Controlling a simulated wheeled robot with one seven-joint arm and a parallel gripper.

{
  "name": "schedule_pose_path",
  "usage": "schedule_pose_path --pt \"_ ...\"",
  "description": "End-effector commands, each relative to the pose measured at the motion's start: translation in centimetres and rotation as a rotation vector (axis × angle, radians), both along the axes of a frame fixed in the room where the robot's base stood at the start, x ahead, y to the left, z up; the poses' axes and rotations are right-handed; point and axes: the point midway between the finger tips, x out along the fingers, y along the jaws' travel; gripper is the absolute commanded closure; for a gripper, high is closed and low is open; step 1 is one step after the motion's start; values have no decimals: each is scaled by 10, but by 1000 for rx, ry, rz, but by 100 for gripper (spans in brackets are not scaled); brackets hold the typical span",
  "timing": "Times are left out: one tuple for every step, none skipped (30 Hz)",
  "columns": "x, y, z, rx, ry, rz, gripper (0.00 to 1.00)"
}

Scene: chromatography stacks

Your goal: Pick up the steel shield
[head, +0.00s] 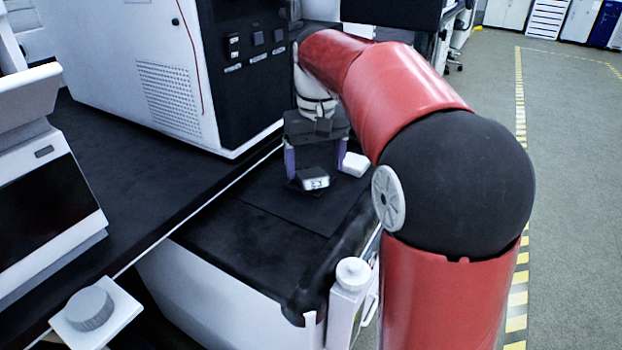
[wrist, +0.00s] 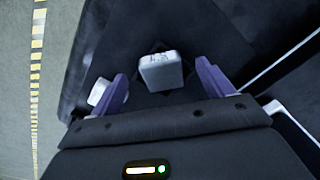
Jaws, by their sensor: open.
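A small pale grey block with dark marks on one face, apparently the steel shield (head: 316,183), lies on the black top of the bench. In the wrist view the shield (wrist: 161,72) shows ahead of and between the two purple fingers, with a gap on each side. My gripper (head: 315,172) is open above and around it, pointing down, and holds nothing. The fingers also show in the wrist view (wrist: 161,78). How far the fingertips are above the bench top cannot be told.
A white block (head: 355,164) lies just right of the gripper; it also shows left of the left finger in the wrist view (wrist: 98,92). A large white and black instrument (head: 160,70) stands behind left. A white capped post (head: 352,275) rises at the front edge. The bench top in front is clear.

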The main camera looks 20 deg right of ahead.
Motion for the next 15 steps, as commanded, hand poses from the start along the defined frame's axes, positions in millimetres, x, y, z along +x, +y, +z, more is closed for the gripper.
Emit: schedule_pose_path --pt "0 0 -9 0 3 0 20" --pt "0 0 -13 0 2 0 20" --pt "0 0 -17 0 2 0 20" --pt "0 0 -19 0 2 0 20" --pt "0 0 -20 0 1 0 20" --pt "0 0 -22 0 0 0 20" --pt "0 0 -22 0 -1 0 20" --pt "0 0 -22 0 -1 0 20" --pt "0 0 -22 0 -1 0 20" --pt "0 0 -22 0 -1 0 20" --pt "0 0 -22 0 -1 0 20" --pt "0 0 -22 0 -1 0 20" --pt "0 0 -22 0 -1 0 21" --pt "0 0 -22 0 -1 0 25" --pt "0 0 -22 0 -1 0 30"
